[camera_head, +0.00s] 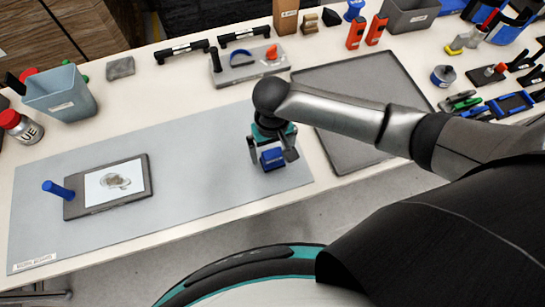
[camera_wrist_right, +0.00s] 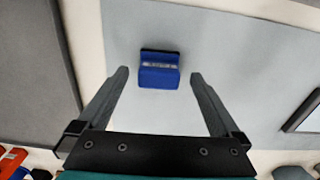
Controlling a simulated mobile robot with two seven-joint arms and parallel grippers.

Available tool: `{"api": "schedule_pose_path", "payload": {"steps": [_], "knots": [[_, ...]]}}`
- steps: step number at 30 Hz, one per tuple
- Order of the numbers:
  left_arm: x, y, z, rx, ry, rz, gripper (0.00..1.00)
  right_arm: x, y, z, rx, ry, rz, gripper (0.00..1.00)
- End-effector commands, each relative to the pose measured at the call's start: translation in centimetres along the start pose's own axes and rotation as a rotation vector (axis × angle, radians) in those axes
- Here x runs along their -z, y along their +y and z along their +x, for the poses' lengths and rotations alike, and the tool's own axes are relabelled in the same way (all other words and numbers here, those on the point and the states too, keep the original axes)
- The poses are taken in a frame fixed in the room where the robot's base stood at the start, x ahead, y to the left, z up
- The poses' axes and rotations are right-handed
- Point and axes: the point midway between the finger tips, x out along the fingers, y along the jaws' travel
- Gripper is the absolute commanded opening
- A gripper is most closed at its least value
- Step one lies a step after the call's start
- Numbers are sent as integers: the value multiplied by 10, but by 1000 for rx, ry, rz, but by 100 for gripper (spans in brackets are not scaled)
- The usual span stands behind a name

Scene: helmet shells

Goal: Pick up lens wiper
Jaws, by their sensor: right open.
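The lens wiper, apparently the small blue block with a black edge and a pale label (camera_wrist_right: 158,76), lies on the grey mat in the right wrist view. In the head view it shows as a blue block (camera_head: 272,160) near the mat's right end. My right gripper (camera_head: 273,153) is above it, pointing down, with its fingers apart. In the wrist view the block sits between and slightly beyond the fingertips (camera_wrist_right: 159,78), with a gap on each side. My left gripper is not in view.
The grey mat (camera_head: 190,160) covers the table's front left. A dark tablet (camera_head: 78,207) with a picture and a blue cylinder lies on it. A grey tray (camera_head: 350,85) is right of the mat. Bins, tools and a grey-blue bucket (camera_head: 58,95) line the back.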

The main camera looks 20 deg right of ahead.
Motion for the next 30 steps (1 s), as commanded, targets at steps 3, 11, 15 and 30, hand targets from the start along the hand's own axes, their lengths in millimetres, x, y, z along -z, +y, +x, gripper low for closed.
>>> {"api": "schedule_pose_path", "payload": {"steps": [3, 11, 15, 30], "knots": [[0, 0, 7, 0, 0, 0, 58, 2, 2, 19, 0, 0, 0, 100], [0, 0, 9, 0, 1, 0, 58, 2, 1, 30, 1, 2, -1, 100], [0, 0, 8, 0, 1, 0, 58, 2, 1, 29, 1, 2, -1, 97], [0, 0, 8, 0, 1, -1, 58, 2, 2, 29, 0, 1, 0, 40]]}}
